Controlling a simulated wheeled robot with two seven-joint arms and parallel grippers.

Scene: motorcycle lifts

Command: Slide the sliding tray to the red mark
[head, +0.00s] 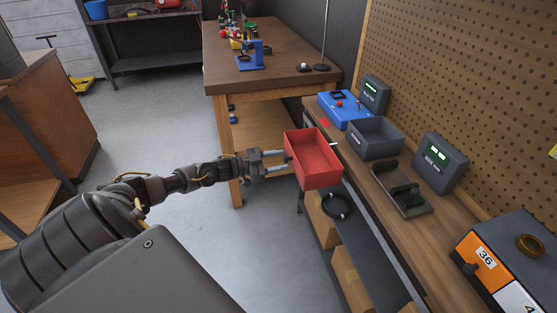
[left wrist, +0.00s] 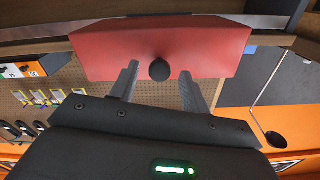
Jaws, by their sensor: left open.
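The red sliding tray (head: 316,170) is an open box at the front edge of the workbench, jutting out over the floor. In the left wrist view its red front face (left wrist: 110,52) carries a round black knob (left wrist: 159,70). My left gripper (head: 286,163) is at the tray's left side, open. In the left wrist view its two fingers (left wrist: 159,82) stand apart, one on each side of the knob; I cannot tell whether they touch it. A small red patch (head: 323,122), perhaps the red mark, lies on the bench beyond the tray. My right gripper is out of view.
On the workbench (head: 440,235) stand a blue box (head: 345,110), a grey bin (head: 376,138), a black fixture (head: 403,195) and display units (head: 440,160). A black ring (head: 337,205) is below the tray. A wooden table (head: 270,70) stands behind.

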